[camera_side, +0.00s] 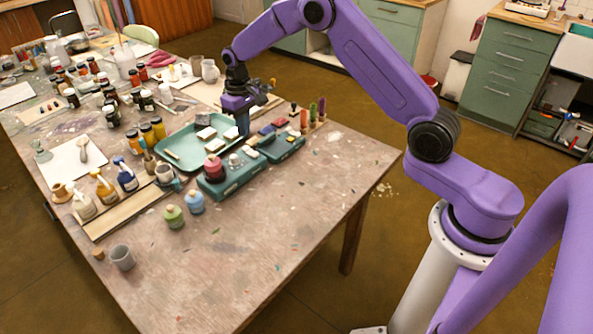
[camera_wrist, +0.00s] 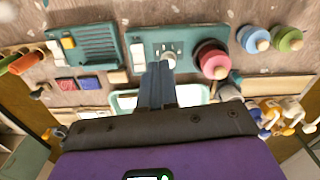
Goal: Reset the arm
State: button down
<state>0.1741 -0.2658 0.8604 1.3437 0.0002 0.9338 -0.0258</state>
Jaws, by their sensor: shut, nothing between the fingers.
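My gripper (camera_side: 242,122) points down over the right end of the green tray (camera_side: 170,141) on the pigment table, with its fingers together and nothing between them. In the wrist view my gripper (camera_wrist: 158,68) shows as two grey fingers pressed side by side. They reach toward a teal box (camera_wrist: 190,34) with a white knob (camera_wrist: 168,58) and a red round piece (camera_wrist: 211,59). Whether the fingertips touch anything is not clear. Pale blocks (camera_side: 206,133) lie in the tray, just left of my gripper.
Tools with coloured handles (camera_side: 312,112) stand right of my gripper. Many jars crowd the table's far left. The table's front right (camera_side: 300,215) is mostly clear.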

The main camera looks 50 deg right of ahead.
jog(key=s+a+r+n, duration=0.2)
jog(key=s+a+r, duration=0.15)
jog(key=s, duration=0.35)
jog(key=s+a+r+n, duration=0.2)
jog(key=s+a+r, duration=0.15)
jog(key=s, duration=0.35)
jog(key=s+a+r+n, duration=0.2)
jog(key=s+a+r, duration=0.15)
jog(key=s, duration=0.35)
jog(key=s+d+n, duration=0.2)
jog(key=s+d, duration=0.1)
jog(key=s, duration=0.8)
jog(key=s+d+r+n, duration=0.1)
jog(key=s+d+n, duration=0.2)
jog(key=s, duration=0.8)
jog(key=shift+s+d, duration=0.4)
jog(key=shift+d, duration=0.2)
jog(key=shift+r, duration=0.15)
